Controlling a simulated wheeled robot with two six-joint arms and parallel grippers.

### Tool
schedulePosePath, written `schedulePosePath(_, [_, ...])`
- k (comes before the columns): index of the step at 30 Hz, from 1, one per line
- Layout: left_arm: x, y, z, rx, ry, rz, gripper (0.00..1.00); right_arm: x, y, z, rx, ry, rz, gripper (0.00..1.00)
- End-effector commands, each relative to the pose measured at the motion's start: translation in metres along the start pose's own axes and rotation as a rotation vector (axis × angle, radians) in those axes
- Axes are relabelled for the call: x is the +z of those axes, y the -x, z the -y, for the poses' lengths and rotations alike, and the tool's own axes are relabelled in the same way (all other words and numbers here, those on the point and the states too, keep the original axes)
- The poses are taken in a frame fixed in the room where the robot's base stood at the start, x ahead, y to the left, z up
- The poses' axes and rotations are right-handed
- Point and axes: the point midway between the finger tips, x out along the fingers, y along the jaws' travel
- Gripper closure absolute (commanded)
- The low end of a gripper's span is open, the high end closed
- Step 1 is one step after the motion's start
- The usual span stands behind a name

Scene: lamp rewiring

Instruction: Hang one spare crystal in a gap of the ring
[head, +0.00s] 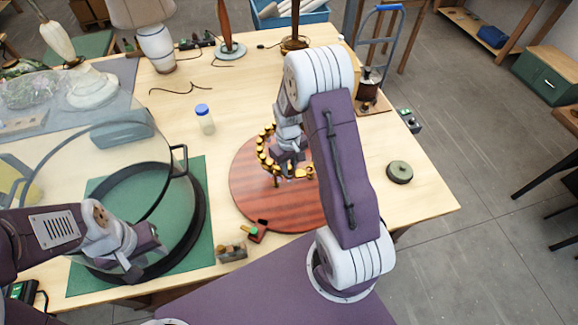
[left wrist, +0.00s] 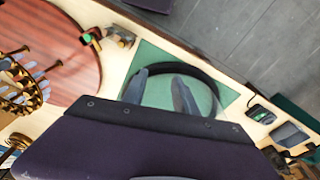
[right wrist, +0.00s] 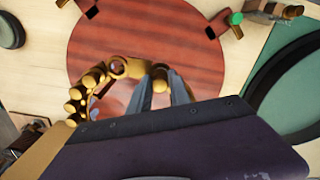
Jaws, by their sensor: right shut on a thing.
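The gold ring (head: 268,160) with bead-like cups stands over a round red-brown wooden board (head: 245,195). In the right wrist view the ring (right wrist: 92,85) curves left of my fingers. My right gripper (head: 288,165) is at the ring. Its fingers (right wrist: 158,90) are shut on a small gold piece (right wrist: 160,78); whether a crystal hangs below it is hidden. Pale shapes show inside the ring (left wrist: 25,80) in the left wrist view; I cannot tell crystals from fingers there. My left gripper (head: 140,262) is open and empty above the dark round rim (left wrist: 208,72) on the green mat.
A blue-capped jar (head: 204,120) stands behind. A dark disc (head: 400,171) lies right.

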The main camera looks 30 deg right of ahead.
Motion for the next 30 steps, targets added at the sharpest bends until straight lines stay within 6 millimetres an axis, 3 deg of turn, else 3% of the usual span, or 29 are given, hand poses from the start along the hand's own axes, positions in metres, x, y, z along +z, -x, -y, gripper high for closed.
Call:
schedulePosePath(27, [0.001,-0.007,0.000,0.000,0.000,0.000,0.66,0.000,-0.010,0.000,0.000,0.000,0.000,1.00])
schedulePosePath(28, [0.001,-0.007,0.000,0.000,0.000,0.000,0.66,0.000,-0.010,0.000,0.000,0.000,0.000,0.74])
schedulePosePath(30, [0.001,-0.007,0.000,0.000,0.000,0.000,0.66,0.000,-0.010,0.000,0.000,0.000,0.000,0.54])
